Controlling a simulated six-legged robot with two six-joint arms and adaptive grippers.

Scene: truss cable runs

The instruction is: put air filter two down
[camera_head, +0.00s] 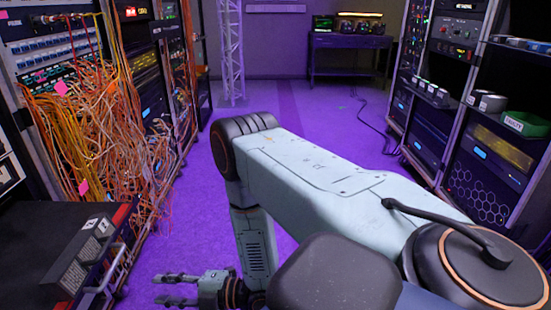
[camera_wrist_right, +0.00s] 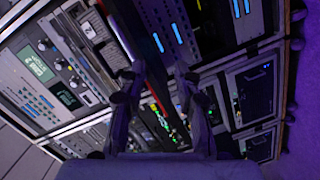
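My right gripper (camera_head: 172,289) is at the bottom left of the head view, its two fingers apart and pointing left, with nothing seen between them. In the right wrist view my right gripper (camera_wrist_right: 158,82) also shows spread fingers, with rack equipment behind the gap. No object is clearly readable as air filter two. Two small white labels (camera_head: 97,224) sit on dark blocks on the black case (camera_head: 40,245) at lower left; their text is too small to be sure of. My left gripper is not in view.
A rack with tangled orange cables (camera_head: 105,130) stands at the left. A rack at the right (camera_head: 450,120) holds equipment, rolls and a green bin (camera_head: 525,124). A table (camera_head: 350,45) and truss (camera_head: 231,50) stand at the back. The purple floor (camera_head: 290,115) between is largely clear.

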